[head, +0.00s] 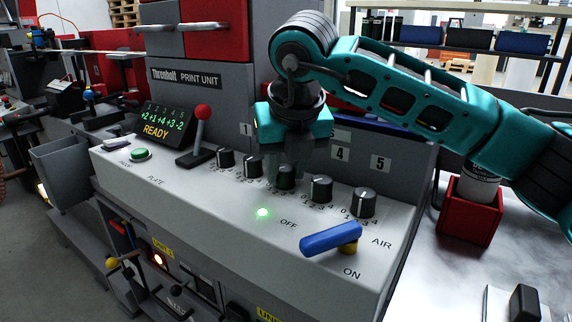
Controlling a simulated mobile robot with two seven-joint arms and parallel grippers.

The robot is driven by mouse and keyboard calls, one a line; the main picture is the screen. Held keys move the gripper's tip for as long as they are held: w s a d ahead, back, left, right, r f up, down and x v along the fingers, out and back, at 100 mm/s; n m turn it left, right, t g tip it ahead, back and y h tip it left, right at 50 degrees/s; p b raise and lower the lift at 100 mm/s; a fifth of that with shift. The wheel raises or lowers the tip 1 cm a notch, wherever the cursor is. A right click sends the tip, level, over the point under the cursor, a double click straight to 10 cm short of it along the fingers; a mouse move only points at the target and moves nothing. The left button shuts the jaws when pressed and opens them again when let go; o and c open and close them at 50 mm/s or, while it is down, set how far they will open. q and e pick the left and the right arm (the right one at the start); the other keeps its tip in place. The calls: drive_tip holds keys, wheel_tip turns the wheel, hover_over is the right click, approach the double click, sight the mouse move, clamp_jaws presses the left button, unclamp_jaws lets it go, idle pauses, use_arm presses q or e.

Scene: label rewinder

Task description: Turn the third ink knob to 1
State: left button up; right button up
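A row of several black ink knobs stands on the sloped top of the print unit's console. The third ink knob (286,177) is in the middle of the row. My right gripper (289,168) points down right at this knob, its dark fingers overlapping the knob's upper part. Whether the fingers touch or grip it cannot be made out. The knob's pointer and scale are partly hidden. The small display (164,121) shows a row of green numbers, the third seeming to read +4, above READY in yellow. My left gripper is not in view.
Neighbouring knobs, the second (253,166) and the fourth (320,188), stand close on either side. A red-balled lever (202,115) rises at the left. A blue air handle (331,239) lies in front at right.

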drive_tip(key=o, duration=0.4)
drive_tip(key=v, duration=1.3)
drive_tip(key=shift+f, duration=0.1)
